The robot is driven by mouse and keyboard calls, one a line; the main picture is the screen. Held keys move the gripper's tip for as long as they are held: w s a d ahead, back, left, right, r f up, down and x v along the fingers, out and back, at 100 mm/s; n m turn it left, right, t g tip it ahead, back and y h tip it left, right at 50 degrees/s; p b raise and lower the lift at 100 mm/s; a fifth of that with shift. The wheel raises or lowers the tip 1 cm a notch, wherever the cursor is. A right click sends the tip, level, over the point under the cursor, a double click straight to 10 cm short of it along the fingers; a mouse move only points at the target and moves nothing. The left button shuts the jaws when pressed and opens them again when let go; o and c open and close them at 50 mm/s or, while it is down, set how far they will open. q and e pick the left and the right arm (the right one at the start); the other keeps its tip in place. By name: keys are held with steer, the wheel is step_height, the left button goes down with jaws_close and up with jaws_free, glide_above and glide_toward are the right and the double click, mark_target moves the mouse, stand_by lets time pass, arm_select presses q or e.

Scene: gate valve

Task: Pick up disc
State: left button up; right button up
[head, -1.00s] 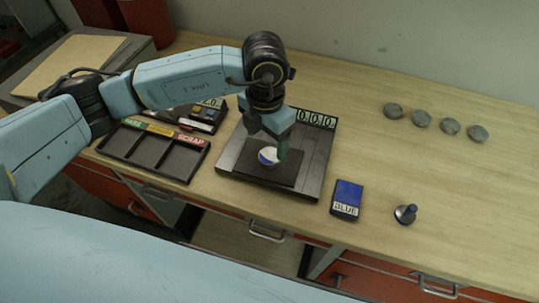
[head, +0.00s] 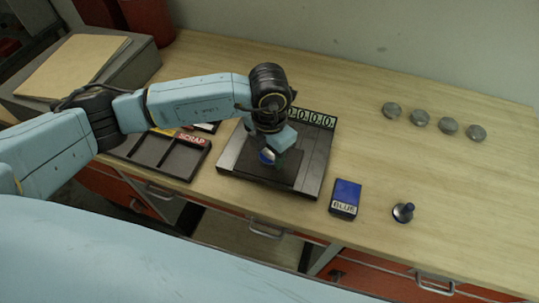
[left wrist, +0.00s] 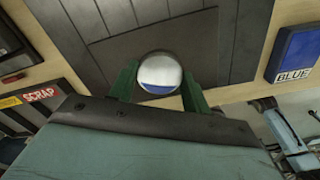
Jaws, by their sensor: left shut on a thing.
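A shiny round metal disc (left wrist: 159,74) shows in the left wrist view between the green fingers of my left gripper (left wrist: 158,85). In the head view the disc (head: 267,157) is partly hidden by the hand. My left gripper (head: 273,155) points down over the black scale (head: 228,165) and is shut on the disc. I cannot tell whether the disc still touches the scale's dark plate. My right gripper is not in view.
A sorting tray (head: 186,160) with a SCRAP label lies left of the scale. A blue box marked BLUE (head: 345,198) and a small knobbed piece (head: 403,212) stand to the right. Several grey discs (head: 419,118) lie farther back. The table between them is clear.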

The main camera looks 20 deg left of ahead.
arm_select(q)
steer(key=shift+c, duration=1.4)
steer(key=shift+r, duration=0.1)
